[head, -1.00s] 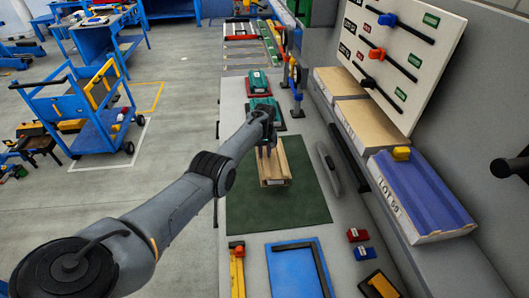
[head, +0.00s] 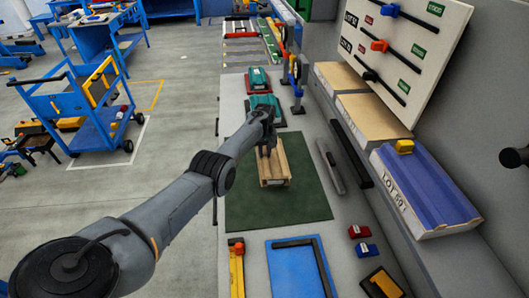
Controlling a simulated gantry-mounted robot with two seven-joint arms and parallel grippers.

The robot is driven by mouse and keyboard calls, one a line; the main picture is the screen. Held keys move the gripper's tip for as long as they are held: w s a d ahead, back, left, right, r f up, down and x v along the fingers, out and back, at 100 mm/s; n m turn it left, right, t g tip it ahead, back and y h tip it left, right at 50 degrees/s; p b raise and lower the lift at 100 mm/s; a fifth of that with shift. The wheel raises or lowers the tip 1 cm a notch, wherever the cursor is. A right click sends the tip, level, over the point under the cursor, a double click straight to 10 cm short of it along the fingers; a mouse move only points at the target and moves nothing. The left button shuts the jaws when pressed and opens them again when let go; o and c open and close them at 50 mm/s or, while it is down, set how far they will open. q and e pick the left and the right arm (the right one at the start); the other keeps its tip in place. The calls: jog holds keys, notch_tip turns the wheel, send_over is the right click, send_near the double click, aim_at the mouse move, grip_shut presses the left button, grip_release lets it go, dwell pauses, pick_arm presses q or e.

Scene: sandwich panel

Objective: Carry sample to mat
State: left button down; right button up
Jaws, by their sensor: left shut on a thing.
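A wooden sample (head: 275,169), a light tan ribbed panel piece with a small label on its front end, is over the dark green mat (head: 295,208). My left gripper (head: 268,152) is shut on its far part, reaching in from the left. Whether the sample rests on the mat or is held just above it, I cannot tell. The gripper's fingers are partly hidden by the wrist. My right gripper is not in view.
A blue ribbed panel marked LOT 59 (head: 425,193) lies on the shelf at right. A blue tray (head: 291,275) and a yellow tool (head: 236,270) lie in front of the mat. Green-topped blocks (head: 257,80) stand behind it. A grey bar (head: 330,167) lies right of the mat.

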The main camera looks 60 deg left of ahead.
aim_at(265, 154)
pick_arm(q)
jog(key=shift+f, duration=0.15)
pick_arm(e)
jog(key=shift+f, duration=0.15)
pick_arm(q)
jog(key=shift+f+b, duration=1.15)
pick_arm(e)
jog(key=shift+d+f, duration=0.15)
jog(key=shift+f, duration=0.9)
pick_arm(q)
jog(key=shift+f+b, duration=0.55)
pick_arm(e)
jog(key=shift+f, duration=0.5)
pick_arm(q)
jog(key=shift+f+b, duration=0.3)
jog(key=shift+f, duration=0.05)
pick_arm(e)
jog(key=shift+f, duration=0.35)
pick_arm(q)
jog(key=c, duration=0.9)
grip_release()
jog(key=shift+o, duration=0.2)
